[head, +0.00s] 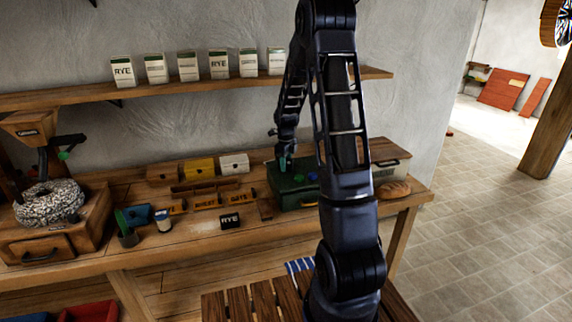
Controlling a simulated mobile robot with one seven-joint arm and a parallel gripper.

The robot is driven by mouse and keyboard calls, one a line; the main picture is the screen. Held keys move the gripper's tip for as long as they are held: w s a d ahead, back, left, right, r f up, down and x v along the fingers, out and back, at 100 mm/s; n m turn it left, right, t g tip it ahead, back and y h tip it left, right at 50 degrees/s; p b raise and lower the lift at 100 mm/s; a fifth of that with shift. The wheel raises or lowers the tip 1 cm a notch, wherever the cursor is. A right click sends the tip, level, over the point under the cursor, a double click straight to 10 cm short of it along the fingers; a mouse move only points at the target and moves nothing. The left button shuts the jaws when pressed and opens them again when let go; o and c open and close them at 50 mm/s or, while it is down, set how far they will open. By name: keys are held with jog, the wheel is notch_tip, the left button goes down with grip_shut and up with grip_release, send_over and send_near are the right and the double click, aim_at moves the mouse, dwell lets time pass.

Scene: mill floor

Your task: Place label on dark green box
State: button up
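The dark green box (289,199) stands at the back right of the wooden workbench, partly hidden behind my arm. My gripper (283,164) points down at the box's left part, in front of the wall. Whether it touches the box is unclear. Teal shows at its fingertips, but I cannot tell whether they are open or hold something. Small label pieces lie on the bench left of the box: a black RYE label (230,221), an orange label that seems to read WHEAT (207,201), an OATS label (239,197) and another orange label (178,206).
Small brown, yellow (200,169) and white (234,164) boxes stand along the back of the bench. A stone mill (48,203) stands at the left. A wall shelf (190,91) holds several packets. Tiled floor (480,230) is open at right.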

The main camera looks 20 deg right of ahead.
jog(key=shift+r, duration=0.1)
notch_tip(320, 180, up, 12)
jog(key=shift+r, duration=0.1)
jog(key=s+a+r+n+t, duration=0.1)
jog(key=s+r+n, duration=0.5)
jog(key=s, duration=0.3)
jog(key=s+a+r+n+t, duration=0.1)
jog(key=s+r+n, duration=0.45)
jog(key=s, duration=0.25)
jog(key=s+a+n+t, duration=0.1)
jog(key=s+n+t, duration=0.1)
jog(key=s+n, duration=1.3)
jog(key=s, duration=0.4)
jog(key=shift+t, duration=0.3)
jog(key=shift+n, duration=0.25)
